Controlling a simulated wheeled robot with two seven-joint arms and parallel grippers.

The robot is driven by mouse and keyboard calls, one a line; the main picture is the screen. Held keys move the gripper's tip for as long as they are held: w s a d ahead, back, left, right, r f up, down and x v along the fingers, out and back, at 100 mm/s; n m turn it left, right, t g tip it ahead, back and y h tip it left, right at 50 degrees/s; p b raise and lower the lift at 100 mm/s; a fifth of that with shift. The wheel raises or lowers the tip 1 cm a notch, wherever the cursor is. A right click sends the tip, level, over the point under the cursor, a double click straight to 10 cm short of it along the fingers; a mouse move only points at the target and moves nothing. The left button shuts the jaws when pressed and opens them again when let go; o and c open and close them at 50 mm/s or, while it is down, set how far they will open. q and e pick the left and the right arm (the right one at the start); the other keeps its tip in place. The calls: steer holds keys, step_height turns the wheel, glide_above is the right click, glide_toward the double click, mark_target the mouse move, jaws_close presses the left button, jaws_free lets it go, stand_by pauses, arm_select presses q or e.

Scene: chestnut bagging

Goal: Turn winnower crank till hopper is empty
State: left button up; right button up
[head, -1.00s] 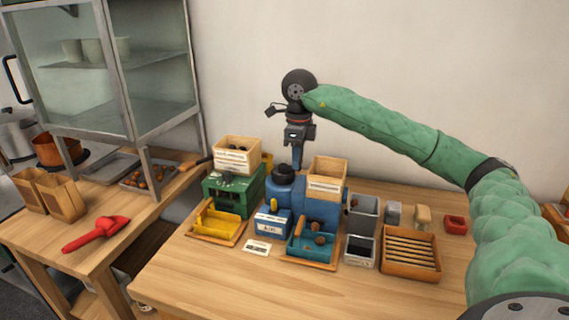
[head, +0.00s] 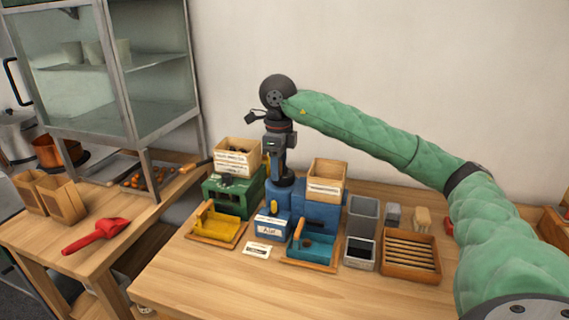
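A green machine (head: 233,196) carries a wooden hopper (head: 237,161) with dark brown pieces in it. Right of it stands a blue machine (head: 316,213) with its own wooden hopper (head: 326,186); the inside that shows looks bare. I cannot tell which one is the winnower. My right gripper (head: 279,176) points down behind and between the machines, close to a dark round part (head: 287,181) on top of the blue one. Its fingertips are too small and covered to show whether they grip. No crank shows clearly. My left gripper is out of view.
A yellow tray (head: 217,225) and a teal tray (head: 314,247) sit in front of the machines. Grey bins (head: 361,221) and a slatted wooden tray (head: 410,257) stand to the right. A red scoop (head: 97,236) lies on the left table. The front tabletop is clear.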

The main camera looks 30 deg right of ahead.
steer(key=shift+r+p, duration=1.8)
steer(key=shift+r, duration=1.95)
steer(key=shift+c, duration=0.2)
jaws_close()
